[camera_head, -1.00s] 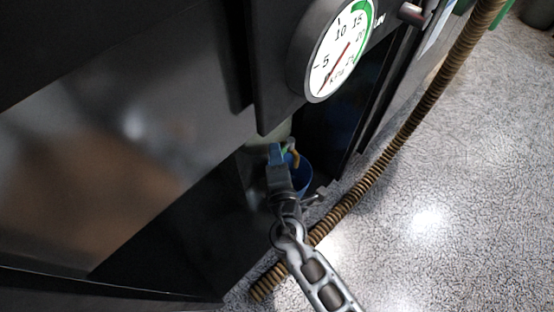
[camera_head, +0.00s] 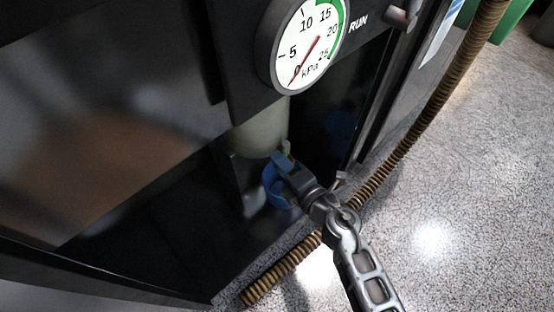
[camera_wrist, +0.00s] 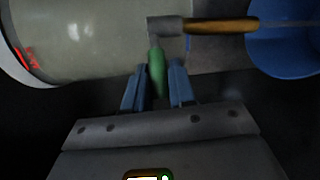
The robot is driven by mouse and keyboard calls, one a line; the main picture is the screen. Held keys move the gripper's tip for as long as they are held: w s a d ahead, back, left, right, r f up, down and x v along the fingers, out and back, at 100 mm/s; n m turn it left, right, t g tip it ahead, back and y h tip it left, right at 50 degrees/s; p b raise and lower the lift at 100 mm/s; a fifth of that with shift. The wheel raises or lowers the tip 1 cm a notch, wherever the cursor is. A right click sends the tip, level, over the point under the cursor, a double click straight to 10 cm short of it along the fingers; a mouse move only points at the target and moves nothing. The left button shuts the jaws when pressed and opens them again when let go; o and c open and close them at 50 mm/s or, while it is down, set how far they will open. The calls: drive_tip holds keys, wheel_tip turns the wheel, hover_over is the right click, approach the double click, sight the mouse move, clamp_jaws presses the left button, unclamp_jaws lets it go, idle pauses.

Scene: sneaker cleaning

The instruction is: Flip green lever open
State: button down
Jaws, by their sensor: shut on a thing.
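The green lever (camera_wrist: 156,68) shows in the wrist view, joined to a grey fitting (camera_wrist: 165,27) with a brass-coloured spout (camera_wrist: 222,25) running to the right. My gripper (camera_wrist: 158,88) has its two blue fingers on either side of the lever and is shut on it. The lever points toward my palm, roughly at a right angle to the spout. In the head view my gripper (camera_head: 283,160) is low at the cabinet, just below a pale cylindrical tank (camera_head: 260,132). The fingers mostly hide the lever there.
A blue bucket (camera_head: 274,186) stands behind my gripper and shows at right in the wrist view (camera_wrist: 285,45). A pressure gauge (camera_head: 309,42) hangs on the dark panel above. A ribbed brown hose (camera_head: 410,135) runs along the floor side. Speckled floor at right is open.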

drive_tip(key=shift+w+d+f+n+g+y+b, duration=0.1)
drive_tip(key=shift+w+d+n+g+y+b, duration=0.15)
drive_tip(key=shift+d+n+g+y, duration=1)
drive_tip(key=shift+w+d+r+n+g+y+b, duration=0.1)
drive_tip(key=shift+w+d+n+g+y+b, duration=0.15)
drive_tip(key=shift+n+g+y, duration=1.15)
drive_tip(key=shift+w+d+f+n+g+y+b, duration=0.1)
drive_tip(key=shift+d+n+g+y+b, duration=0.4)
drive_tip(key=shift+n+g, duration=1.5)
drive_tip(key=shift+d+m+g, duration=0.25)
drive_tip(key=shift+d+g, duration=0.05)
drive_tip(key=shift+g, duration=0.25)
drive_tip(key=c, duration=1.1)
unclamp_jaws()
drive_tip(key=shift+o, duration=0.2)
drive_tip(key=p+v, duration=0.2)
drive_tip(key=v, duration=0.5)
drive_tip(key=shift+d, duration=0.35)
drive_tip(key=shift+s, duration=0.1)
